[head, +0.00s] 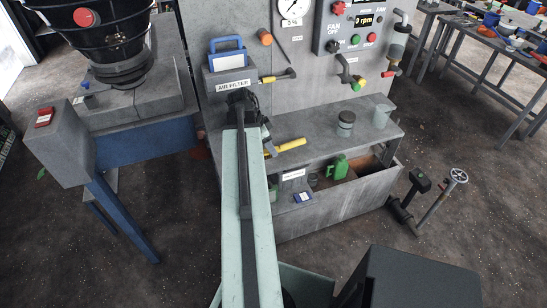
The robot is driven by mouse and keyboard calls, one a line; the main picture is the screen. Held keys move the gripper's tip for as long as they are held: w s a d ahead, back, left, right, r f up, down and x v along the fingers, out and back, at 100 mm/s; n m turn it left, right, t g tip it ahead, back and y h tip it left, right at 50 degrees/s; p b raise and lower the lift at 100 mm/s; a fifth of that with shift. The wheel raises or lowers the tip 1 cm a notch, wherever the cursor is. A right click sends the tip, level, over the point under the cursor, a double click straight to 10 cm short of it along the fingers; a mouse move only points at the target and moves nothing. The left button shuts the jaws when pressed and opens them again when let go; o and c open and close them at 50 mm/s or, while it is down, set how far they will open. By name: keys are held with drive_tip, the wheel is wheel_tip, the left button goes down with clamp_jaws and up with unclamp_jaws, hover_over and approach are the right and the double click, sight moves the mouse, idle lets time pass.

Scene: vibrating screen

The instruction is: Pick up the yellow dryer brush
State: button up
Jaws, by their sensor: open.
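A yellow dryer brush (289,146) appears to lie on the grey bench ledge, just right of my forearm. Its right end is clear and bright yellow. Its left end is partly hidden by my arm and the dark parts at its wrist. My gripper (240,98) is dark and small in the picture, at the far end of my pale green arm, in front of the panel below the air filter label. It is up and to the left of the brush, apart from it. The jaws are open, with nothing seen between them.
A dark jar (345,123) and a pale cup (381,116) stand right of the brush on the ledge. A blue-handled air filter box (228,62) and a yellow-tipped lever (277,77) project from the panel above. An open bin below holds a green can (337,167).

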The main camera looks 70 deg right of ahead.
drive_tip(key=shift+b+x, duration=0.35)
drive_tip(key=shift+x, duration=0.7)
drive_tip(key=shift+r, duration=0.15)
clamp_jaws()
drive_tip(key=shift+r+p, duration=0.1)
drive_tip(key=shift+p, duration=0.2)
wheel_tip(320, 180, up, 10)
drive_tip(key=p, duration=1)
wheel_tip(320, 180, down, 7)
drive_tip(key=b, duration=0.7)
drive_tip(key=shift+r, duration=0.1)
